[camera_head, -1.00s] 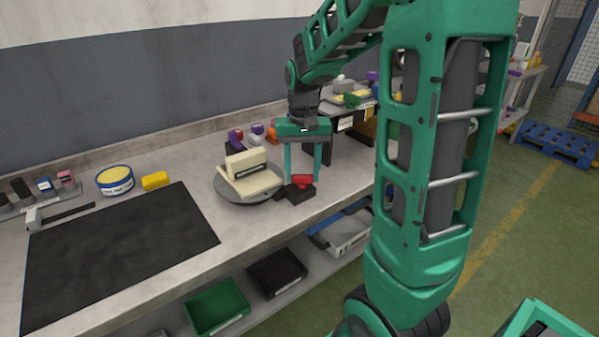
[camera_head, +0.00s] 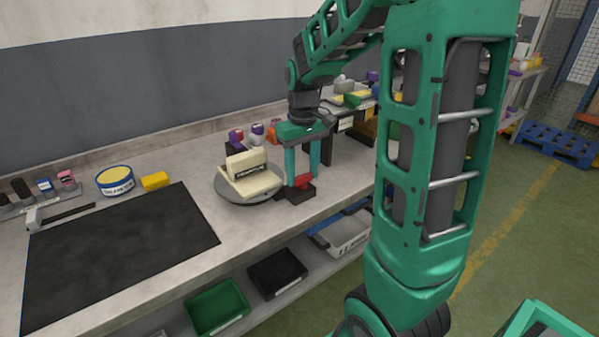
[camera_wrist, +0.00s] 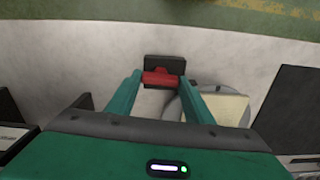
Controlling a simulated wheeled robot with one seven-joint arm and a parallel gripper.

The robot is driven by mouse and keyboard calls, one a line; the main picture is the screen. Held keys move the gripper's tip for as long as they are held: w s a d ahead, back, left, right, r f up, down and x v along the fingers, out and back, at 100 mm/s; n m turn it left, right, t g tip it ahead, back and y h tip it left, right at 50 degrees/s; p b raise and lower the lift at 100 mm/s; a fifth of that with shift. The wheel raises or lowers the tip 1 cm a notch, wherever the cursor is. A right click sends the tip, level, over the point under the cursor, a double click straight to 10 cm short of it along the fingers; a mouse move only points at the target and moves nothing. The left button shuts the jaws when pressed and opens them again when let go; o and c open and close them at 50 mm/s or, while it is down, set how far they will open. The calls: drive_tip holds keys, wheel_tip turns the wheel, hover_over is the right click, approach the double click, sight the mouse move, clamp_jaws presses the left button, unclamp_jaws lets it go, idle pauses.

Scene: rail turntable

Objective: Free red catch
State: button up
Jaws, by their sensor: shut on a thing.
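The red catch (camera_head: 303,181) sits on a small black block (camera_head: 300,193) at the right edge of the grey round turntable (camera_head: 236,196). My gripper (camera_head: 302,182) reaches down over it from above. In the wrist view the red catch (camera_wrist: 161,78) lies crosswise between my two fingertips (camera_wrist: 160,82), with the black block (camera_wrist: 165,65) around and beyond it. The fingers are shut on the red catch. A cream block-shaped part (camera_head: 255,183) with a dark-labelled upright piece rests on the turntable.
A black mat (camera_head: 115,255) covers the bench's left part. A yellow-topped round tin (camera_head: 115,180) and a yellow block (camera_head: 155,181) stand behind it. Small coloured items (camera_head: 257,133) stand behind the turntable. Green (camera_head: 217,306) and black (camera_head: 277,272) bins sit on the lower shelf.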

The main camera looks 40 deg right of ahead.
drive_tip(key=shift+w+r, duration=0.1)
drive_tip(key=shift+w, duration=0.1)
drive_tip(key=o, duration=1.1)
drive_tip(key=shift+c, duration=0.2)
drive_tip(key=shift+s, duration=0.1)
wheel_tip(320, 180, up, 11)
drive_tip(key=shift+f, duration=0.2)
drive_tip(key=s+f+m, duration=0.2)
drive_tip(key=s+f, duration=0.2)
drive_tip(key=s, duration=0.8)
drive_tip(key=s+a+f+m, duration=0.1)
drive_tip(key=s+f+m, duration=0.2)
drive_tip(key=s, duration=0.8)
wheel_tip(320, 180, down, 3)
drive_tip(key=shift+s+r, duration=0.2)
drive_tip(key=shift+s, duration=0.15)
